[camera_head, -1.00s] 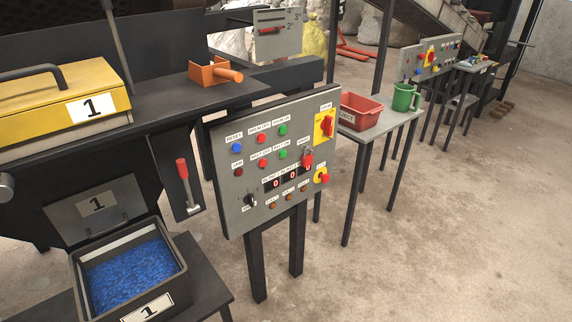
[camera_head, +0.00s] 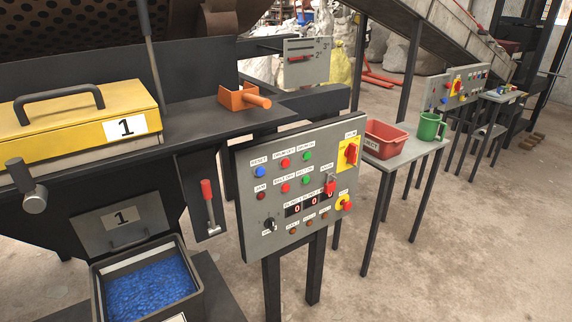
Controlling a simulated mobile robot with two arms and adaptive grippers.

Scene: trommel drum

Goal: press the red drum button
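The grey control panel (camera_head: 262,228) stands on dark legs at the middle of the view, tilted slightly. The red drum button (camera_head: 285,163) is in its top row, between a blue button (camera_head: 260,172) and a green button (camera_head: 307,156). The small label above the red button seems to read DRUM OFF. A second red button (camera_head: 285,188) sits just below it, with a belt label. Nothing covers the red drum button. Neither of my grippers shows in the view.
A red-handled lever (camera_head: 208,205) hangs left of the panel. An orange scoop (camera_head: 243,98) lies on the dark ledge above. An open bin of blue pieces (camera_head: 190,246) stands lower left. A side table with a red bin (camera_head: 385,140) and green mug (camera_head: 429,127) is right.

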